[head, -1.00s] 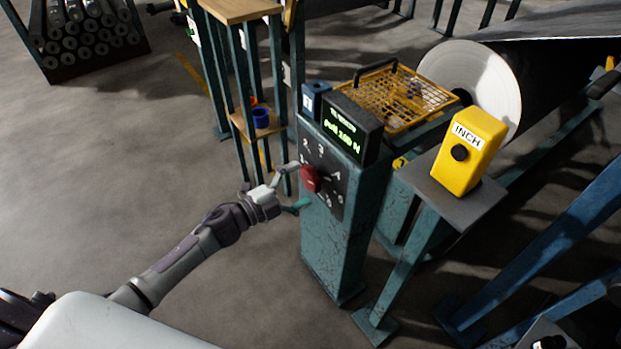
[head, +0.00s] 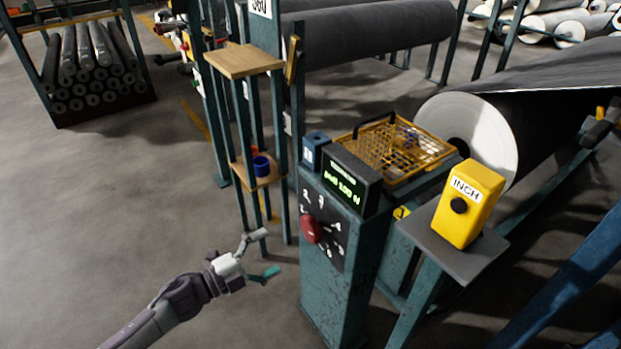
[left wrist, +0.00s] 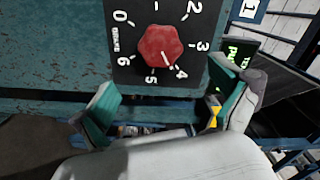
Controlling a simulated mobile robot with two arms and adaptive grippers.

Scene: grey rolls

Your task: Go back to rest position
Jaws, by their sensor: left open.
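My left gripper (head: 268,257) is open and empty in the head view, to the left of the teal control post (head: 338,262) and apart from it. In the left wrist view its two fingers (left wrist: 168,100) are spread, with nothing between them. The red knob (head: 311,229) sits on the dark numbered dial plate of the post. In the left wrist view the red knob (left wrist: 160,46) shows beyond the fingers, and its white mark points toward the 4. My right gripper is in neither view.
A yellow INCH button box (head: 468,204) stands on a grey shelf right of the post. A yellow mesh guard (head: 392,152) lies behind the display (head: 352,181). A wooden-shelved stand (head: 245,62) holds a blue cup (head: 262,166).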

